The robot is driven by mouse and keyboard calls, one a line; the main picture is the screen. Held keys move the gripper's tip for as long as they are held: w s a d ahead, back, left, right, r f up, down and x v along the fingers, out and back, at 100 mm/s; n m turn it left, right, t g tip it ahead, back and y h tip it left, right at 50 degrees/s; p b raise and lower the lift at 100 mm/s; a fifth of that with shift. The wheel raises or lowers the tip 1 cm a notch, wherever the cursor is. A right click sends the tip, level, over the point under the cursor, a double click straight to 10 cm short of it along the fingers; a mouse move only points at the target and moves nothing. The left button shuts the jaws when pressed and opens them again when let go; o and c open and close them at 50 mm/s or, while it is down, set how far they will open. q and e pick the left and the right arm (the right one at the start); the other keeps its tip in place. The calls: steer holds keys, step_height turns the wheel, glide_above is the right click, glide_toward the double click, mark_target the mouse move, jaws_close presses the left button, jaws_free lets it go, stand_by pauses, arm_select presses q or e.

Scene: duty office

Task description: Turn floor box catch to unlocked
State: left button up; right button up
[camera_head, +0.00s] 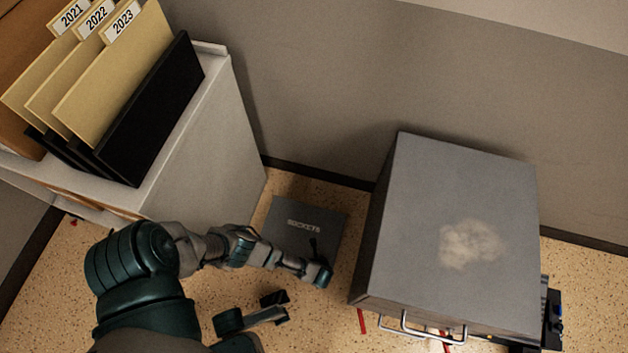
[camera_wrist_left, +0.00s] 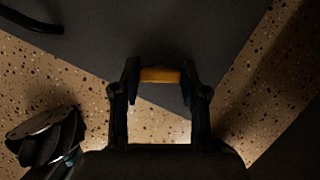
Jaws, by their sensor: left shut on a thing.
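The floor box (camera_head: 290,243) is a dark grey square plate marked "SOCKETS", set in the speckled floor between the two cabinets. My left gripper (camera_head: 318,272) reaches down to its near right corner. In the left wrist view, the left gripper (camera_wrist_left: 160,82) is shut on the small yellow-orange catch (camera_wrist_left: 160,75), with one finger at each end. The plate (camera_wrist_left: 150,35) lies beneath it. In the head view the catch is hidden by the gripper.
A grey cabinet (camera_head: 450,220) stands close to the right of the box, with a metal handle (camera_head: 430,330) at its front. A white cabinet (camera_head: 215,150) with folders (camera_head: 115,80) stands on the left. The wall (camera_head: 320,90) is behind.

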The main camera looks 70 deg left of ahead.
arm_select(q)
steer(key=n+g, duration=0.1)
steer(key=n, duration=0.3)
steer(key=n+g, duration=0.1)
steer(key=n, duration=0.1)
steer(key=shift+w+d+f+g, duration=0.1)
steer(key=shift+d+g, duration=0.15)
steer(key=shift+g, duration=0.05)
steer(key=n+g, duration=0.1)
steer(key=n, duration=0.2)
steer(key=shift+n+h+b, duration=0.3)
steer(key=shift+n+h, duration=0.1)
steer(key=shift+w+a+n+g+h, duration=0.15)
steer(key=shift+n+g+h, duration=0.3)
steer(key=shift+n, duration=0.95)
steer(key=shift+w, duration=0.15)
steer(key=o, duration=1.1)
steer(key=shift+o, duration=0.2)
steer(key=shift+a+r, duration=0.15)
steer(key=shift+r, duration=0.65)
step_height(320, 180, up, 8)
steer(key=shift+r, duration=0.2)
